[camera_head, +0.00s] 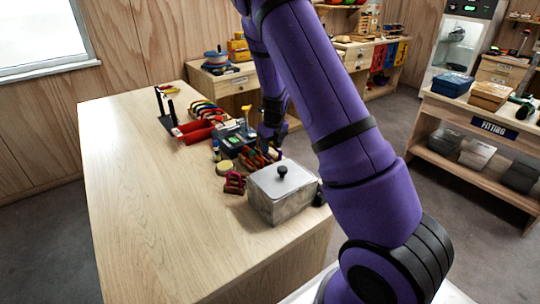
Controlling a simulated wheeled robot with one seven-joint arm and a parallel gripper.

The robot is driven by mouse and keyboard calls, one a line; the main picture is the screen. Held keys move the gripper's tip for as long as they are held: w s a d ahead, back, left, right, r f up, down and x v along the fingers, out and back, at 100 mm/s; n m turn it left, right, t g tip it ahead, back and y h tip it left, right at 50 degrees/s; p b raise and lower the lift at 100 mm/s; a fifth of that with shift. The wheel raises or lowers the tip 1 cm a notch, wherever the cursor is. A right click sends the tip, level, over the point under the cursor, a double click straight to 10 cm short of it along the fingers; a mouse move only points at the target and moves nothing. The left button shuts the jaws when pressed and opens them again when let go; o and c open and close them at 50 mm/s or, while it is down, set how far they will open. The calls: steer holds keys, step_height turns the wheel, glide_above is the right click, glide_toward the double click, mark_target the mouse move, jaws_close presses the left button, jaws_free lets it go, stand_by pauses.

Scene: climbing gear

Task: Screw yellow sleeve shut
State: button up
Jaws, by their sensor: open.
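Several small coloured pieces of climbing gear (254,160) lie in a cluster near the right edge of the wooden table. I cannot make out the yellow sleeve for sure or tell whether it is screwed shut. A small upright yellow piece (247,118) shows beside a dark device (234,138). My gripper (272,138) is open, low over the right side of this cluster and pointing down. Its fingertips are small and dark, and I cannot tell whether they touch anything.
A grey metal box with a knobbed lid (282,190) stands near the table's front right corner. The left half of the table (130,190) is clear. A shelf unit (475,160) stands at right.

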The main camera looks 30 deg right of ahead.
steer(key=shift+f, duration=0.3)
steer(key=shift+d, duration=0.7)
stand_by(0.4)
steer(key=shift+r, duration=0.2)
steer(key=shift+r, duration=1.25)
steer(key=shift+a, duration=0.7)
